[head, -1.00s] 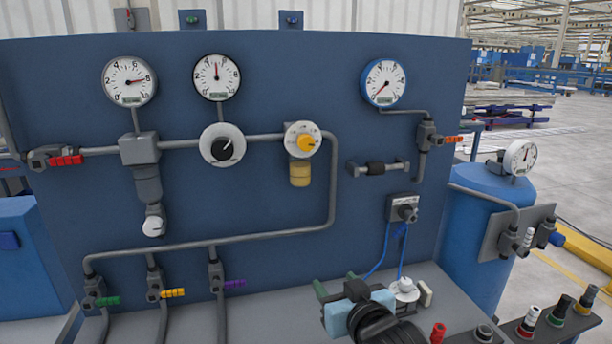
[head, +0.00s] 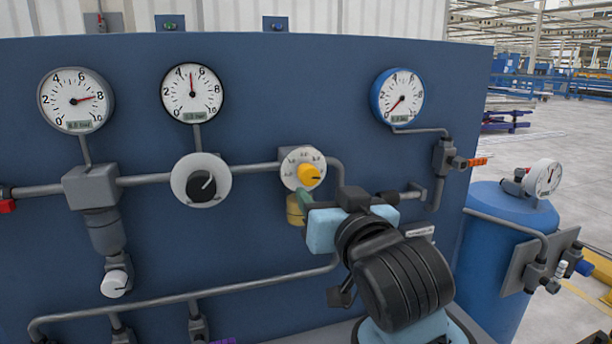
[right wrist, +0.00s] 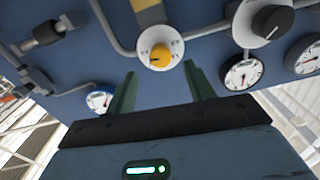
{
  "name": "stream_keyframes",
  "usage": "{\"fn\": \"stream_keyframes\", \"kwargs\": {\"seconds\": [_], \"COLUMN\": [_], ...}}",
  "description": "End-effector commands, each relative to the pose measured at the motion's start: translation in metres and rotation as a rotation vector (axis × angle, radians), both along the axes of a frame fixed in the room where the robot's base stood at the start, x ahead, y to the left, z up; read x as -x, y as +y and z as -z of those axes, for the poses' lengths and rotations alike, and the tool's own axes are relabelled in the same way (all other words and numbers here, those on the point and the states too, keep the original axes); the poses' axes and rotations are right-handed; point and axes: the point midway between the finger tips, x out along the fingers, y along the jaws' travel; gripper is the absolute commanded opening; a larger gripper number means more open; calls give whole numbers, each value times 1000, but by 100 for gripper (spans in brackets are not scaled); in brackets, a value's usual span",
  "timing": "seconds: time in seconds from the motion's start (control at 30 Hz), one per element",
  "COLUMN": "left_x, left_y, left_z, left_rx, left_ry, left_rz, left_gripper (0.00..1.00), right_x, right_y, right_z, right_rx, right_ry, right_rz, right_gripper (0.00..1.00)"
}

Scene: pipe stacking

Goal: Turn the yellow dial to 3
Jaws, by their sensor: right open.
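The yellow dial (head: 309,175) sits on a white round plate with printed numbers on the blue panel, in the middle of the head view. In the right wrist view the yellow dial (right wrist: 160,57) is ahead, between and beyond the fingers. Its numbers are too small to read surely, so I cannot tell its setting. My right gripper (head: 305,203) is just below the dial in the head view, apart from it as far as I can see. Its two green fingers also show in the right wrist view (right wrist: 160,92), spread and empty. My left gripper is not in view.
A black dial (head: 202,184) is on the left, joined by grey pipe (head: 255,170). White gauges (head: 192,93) and a blue-rimmed gauge (head: 397,97) are above. Pipes and a valve with an orange handle (head: 477,162) are at the right. A blue tank (head: 505,235) stands beyond.

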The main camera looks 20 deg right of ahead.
Motion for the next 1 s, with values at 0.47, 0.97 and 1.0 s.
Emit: {"fn": "stream_keyframes", "kwargs": {"seconds": [0.47, 0.97, 1.0], "left_x": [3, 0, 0], "left_y": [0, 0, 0], "left_z": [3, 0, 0], "left_rx": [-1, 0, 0], "left_ry": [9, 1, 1], "left_rz": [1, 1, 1], "left_gripper": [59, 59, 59], "right_x": [-52, -78, -78], "right_y": [1, 2, 2], "right_z": [0, 0, 0], "right_rx": [2, 0, 0], "right_ry": [2, -1, -1], "right_rz": [2, 0, 0], "right_gripper": [53, 53, 53]}}
